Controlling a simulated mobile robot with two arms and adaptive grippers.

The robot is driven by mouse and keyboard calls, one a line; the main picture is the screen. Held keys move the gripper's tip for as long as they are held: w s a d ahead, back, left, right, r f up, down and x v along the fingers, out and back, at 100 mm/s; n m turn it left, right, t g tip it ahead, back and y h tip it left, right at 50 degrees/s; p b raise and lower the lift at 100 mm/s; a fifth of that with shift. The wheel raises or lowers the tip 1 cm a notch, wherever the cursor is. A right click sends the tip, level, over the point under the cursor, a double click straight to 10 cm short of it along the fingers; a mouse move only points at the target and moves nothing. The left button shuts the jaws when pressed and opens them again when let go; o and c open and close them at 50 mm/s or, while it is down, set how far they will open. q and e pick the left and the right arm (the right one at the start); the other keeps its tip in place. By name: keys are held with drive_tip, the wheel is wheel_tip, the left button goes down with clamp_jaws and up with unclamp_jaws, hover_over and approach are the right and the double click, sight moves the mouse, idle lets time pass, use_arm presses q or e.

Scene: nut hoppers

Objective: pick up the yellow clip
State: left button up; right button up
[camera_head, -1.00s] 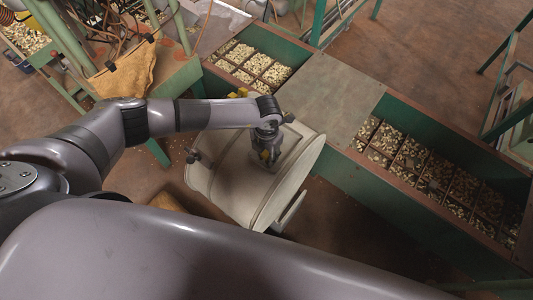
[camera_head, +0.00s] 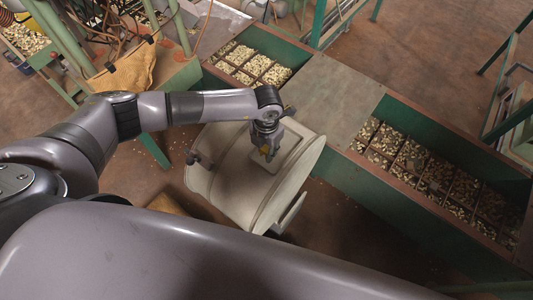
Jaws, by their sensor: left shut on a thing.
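The fingers cover most of the clip. I cannot tell from this angle how far it is above the drum's surface. My right gripper is not in view.
The pale drum leans beside a green hopper (camera_head: 345,165) whose compartments hold nuts. A flat grey board (camera_head: 328,95) covers the hopper's middle. A tan sack (camera_head: 125,72) hangs at the upper left. Brown floor (camera_head: 430,60) is open at the upper right.

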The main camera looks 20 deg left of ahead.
sight(266, 148)
use_arm(q)
wheel_tip(266, 148, up, 16)
drive_tip(key=b, duration=0.3)
drive_tip(key=shift+r, duration=0.15)
